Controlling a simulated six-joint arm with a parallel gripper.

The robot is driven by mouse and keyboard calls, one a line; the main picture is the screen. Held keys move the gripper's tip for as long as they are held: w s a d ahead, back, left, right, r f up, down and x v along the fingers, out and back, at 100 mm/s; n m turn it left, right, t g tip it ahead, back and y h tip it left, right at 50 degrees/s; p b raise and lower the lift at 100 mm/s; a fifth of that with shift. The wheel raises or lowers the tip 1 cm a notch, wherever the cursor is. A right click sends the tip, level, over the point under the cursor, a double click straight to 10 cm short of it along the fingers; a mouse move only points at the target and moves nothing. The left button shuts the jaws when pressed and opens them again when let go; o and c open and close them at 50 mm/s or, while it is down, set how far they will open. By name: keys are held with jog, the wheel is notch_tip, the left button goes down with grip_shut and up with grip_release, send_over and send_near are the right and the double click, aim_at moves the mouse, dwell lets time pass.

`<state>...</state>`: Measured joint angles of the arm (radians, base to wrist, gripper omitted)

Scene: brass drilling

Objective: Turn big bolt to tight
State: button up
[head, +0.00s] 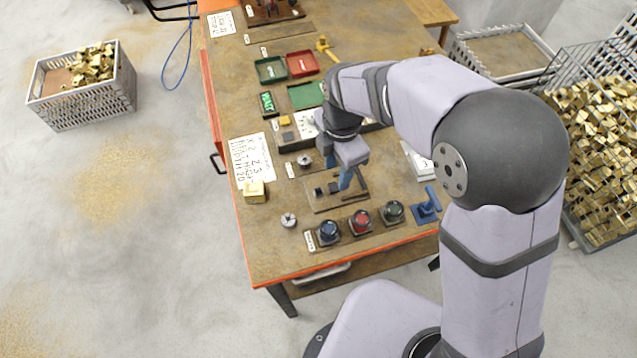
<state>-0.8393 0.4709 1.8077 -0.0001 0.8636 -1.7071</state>
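A brown fixture plate (325,207) lies on the workbench near its front end. Small dark bolt-like pieces (319,192) stand on it, but they are too small to tell which one is the big bolt or how tight it is. My gripper (345,182) points down over the right part of this plate, with blue fingers close to its surface. The fingers partly hide what is beneath them. I cannot tell whether they are apart or closed on a piece.
Blue (328,233), red (360,221) and green (393,211) round knobs line the front edge. A blue stand (427,207) is at right. A brass block (254,192) and round metal pieces (288,220) sit left. Crates of brass parts (85,95) stand on the floor.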

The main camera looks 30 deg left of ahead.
aim_at(318, 189)
jog(key=a+n, duration=0.1)
jog(key=s+a+n, duration=0.2)
jog(key=a, duration=0.1)
jog(key=shift+f, duration=0.3)
jog(key=shift+w+d+f+p, duration=0.1)
jog(key=shift+f+p, duration=1.15)
jog(key=shift+f, duration=2.4)
jog(key=shift+c, duration=0.5)
grip_shut()
